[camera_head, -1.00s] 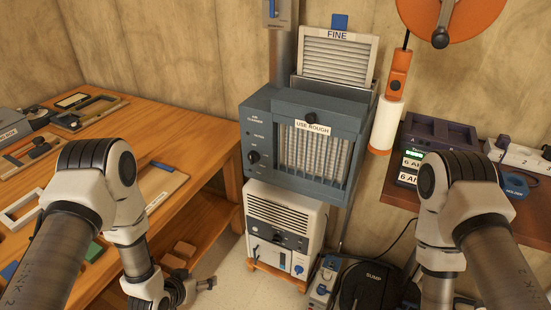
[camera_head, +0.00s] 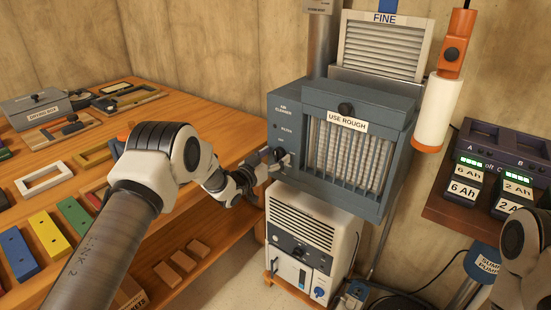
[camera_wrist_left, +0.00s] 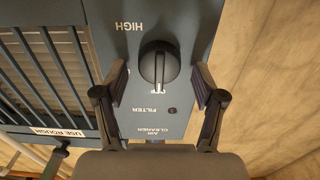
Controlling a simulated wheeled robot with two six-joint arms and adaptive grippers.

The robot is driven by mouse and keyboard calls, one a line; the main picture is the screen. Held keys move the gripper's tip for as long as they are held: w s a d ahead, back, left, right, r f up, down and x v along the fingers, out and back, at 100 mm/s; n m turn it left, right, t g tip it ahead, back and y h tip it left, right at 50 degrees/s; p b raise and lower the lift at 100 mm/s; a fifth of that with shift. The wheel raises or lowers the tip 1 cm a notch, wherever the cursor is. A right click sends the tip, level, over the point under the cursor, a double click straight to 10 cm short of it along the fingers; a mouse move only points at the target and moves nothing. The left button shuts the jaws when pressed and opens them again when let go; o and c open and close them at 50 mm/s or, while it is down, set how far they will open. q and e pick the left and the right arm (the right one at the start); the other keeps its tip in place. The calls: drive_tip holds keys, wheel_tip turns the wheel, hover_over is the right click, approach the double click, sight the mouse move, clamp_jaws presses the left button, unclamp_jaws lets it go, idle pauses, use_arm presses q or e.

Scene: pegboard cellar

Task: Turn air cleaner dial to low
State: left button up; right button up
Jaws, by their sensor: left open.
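The air cleaner (camera_head: 318,92) is a blue-grey box with a grille and a "USE ROUGH" label. Its black dial (camera_wrist_left: 158,62) shows in the left wrist view, on a panel seen upside down. The dial's white line runs along its ridge toward a partly covered label that looks like "OFF"; "HIGH" stands on the opposite side. My left gripper (camera_wrist_left: 160,80) is open, one finger on each side of the dial, with gaps visible. In the head view my left gripper (camera_head: 275,162) is at the panel and partly covers the dial. My right gripper is out of view.
A white unit (camera_head: 310,228) stands below the air cleaner. The wooden bench (camera_head: 215,125) with colored blocks and frames is to the left. A shelf with a battery charger (camera_head: 500,150) is at the right, and an orange-and-white cylinder (camera_head: 437,110) hangs near it.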

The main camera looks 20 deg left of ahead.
use_arm(q)
drive_tip(key=shift+w+d, duration=0.1)
drive_tip(key=shift+w, duration=0.05)
drive_tip(key=shift+c, duration=0.3)
drive_tip(key=c, duration=1.1)
drive_tip(key=shift+o, duration=0.2)
